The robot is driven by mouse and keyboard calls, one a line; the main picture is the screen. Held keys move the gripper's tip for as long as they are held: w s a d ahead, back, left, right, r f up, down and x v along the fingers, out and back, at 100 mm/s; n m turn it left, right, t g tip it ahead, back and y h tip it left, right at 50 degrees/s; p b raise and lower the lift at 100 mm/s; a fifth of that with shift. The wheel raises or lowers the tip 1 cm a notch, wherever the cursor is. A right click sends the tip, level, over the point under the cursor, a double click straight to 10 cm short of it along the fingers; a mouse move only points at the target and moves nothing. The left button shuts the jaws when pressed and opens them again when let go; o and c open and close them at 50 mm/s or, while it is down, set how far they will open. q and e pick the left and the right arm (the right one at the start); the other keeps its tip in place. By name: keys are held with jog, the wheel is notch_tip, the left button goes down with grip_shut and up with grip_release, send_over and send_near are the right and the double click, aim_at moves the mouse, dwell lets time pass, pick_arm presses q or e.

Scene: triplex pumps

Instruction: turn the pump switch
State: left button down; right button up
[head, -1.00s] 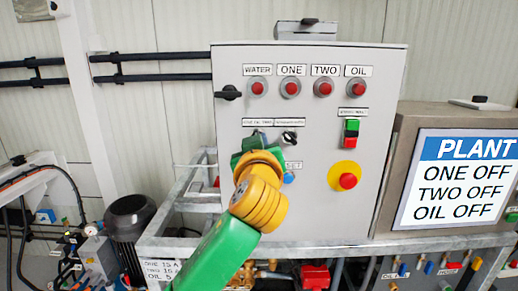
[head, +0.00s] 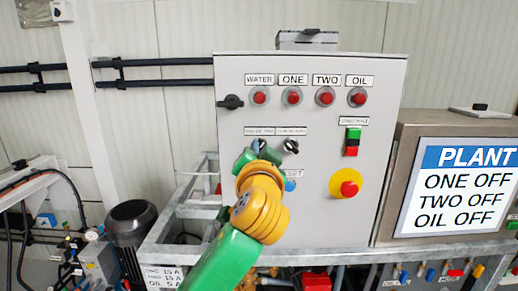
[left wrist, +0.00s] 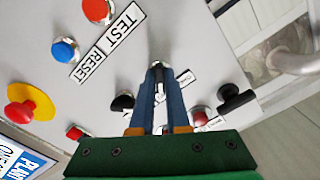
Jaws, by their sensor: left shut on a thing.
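The pump switch (head: 257,143) is a small selector knob in the left of two label-topped positions on the grey control panel (head: 310,215). My left gripper (head: 258,147) is at it, in front of the panel. In the left wrist view the two blue fingers of my left gripper (left wrist: 157,75) are close together on the switch, and its silver collar (left wrist: 156,64) shows at their tips. The fingers hide most of the knob, so I cannot tell its angle. A second black selector knob (head: 291,146) sits just right of it, apart from the gripper. My right gripper is out of view.
A black rotary handle (head: 230,102) is up left of the switch. A blue reset button (head: 290,186) lies below right, and a red mushroom button (head: 349,188) on yellow further right. The plant screen (head: 460,190) reads ONE OFF, TWO OFF, OIL OFF.

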pick_arm(q)
jog(key=shift+r+m, duration=0.3)
jog(key=shift+m, duration=0.5)
jog(key=c, duration=0.9)
grip_release()
jog(key=shift+s+d+f, duration=0.1)
jog(key=shift+s, duration=0.1)
jog(key=s+b, duration=0.4)
jog(key=s, duration=0.3)
